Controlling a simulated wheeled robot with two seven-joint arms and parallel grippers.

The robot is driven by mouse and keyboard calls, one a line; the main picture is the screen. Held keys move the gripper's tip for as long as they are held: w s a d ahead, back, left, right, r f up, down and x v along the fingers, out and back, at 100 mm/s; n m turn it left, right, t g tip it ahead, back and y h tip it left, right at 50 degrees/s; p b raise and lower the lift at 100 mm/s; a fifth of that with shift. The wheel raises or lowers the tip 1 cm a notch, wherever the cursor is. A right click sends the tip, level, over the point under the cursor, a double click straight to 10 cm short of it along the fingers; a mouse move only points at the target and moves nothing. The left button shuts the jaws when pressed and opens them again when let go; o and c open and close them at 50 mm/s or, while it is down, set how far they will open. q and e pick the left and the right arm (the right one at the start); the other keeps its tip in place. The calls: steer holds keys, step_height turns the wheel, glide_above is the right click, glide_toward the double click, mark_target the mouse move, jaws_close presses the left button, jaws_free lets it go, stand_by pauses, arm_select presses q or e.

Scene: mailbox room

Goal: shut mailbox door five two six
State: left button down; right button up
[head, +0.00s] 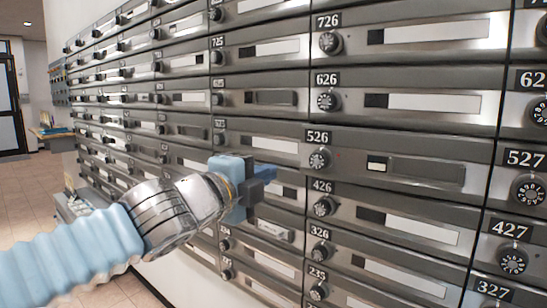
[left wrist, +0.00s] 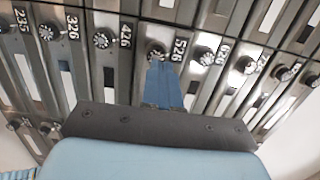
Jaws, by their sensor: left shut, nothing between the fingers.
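Mailbox door 526 (head: 440,148) is in the right half of the head view, with its number plate and round dial (head: 319,160) at its left end. Its name strip is dark grey, with a small pale window beside it. It looks level or nearly level with its neighbours; I cannot tell whether a small gap is left. My left gripper (head: 268,174) is shut and empty, to the left of and slightly below that dial. In the left wrist view the blue fingers (left wrist: 161,66) overlap the lower part of the 526 dial (left wrist: 157,50); contact is unclear. My right gripper is not in view.
Door 626 (head: 460,81) is above and door 426 (head: 350,232) below, with similar dials. Door 527 (head: 530,187) is to the right. More mailboxes run leftward. Open tiled floor (head: 30,185) lies at the far left, with a table (head: 50,132) behind.

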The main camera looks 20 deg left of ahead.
mark_target(306, 156)
arm_select(q)
steer(key=x, duration=1.3)
steer(key=shift+w+a, duration=0.1)
steer(key=shift+w, duration=0.1)
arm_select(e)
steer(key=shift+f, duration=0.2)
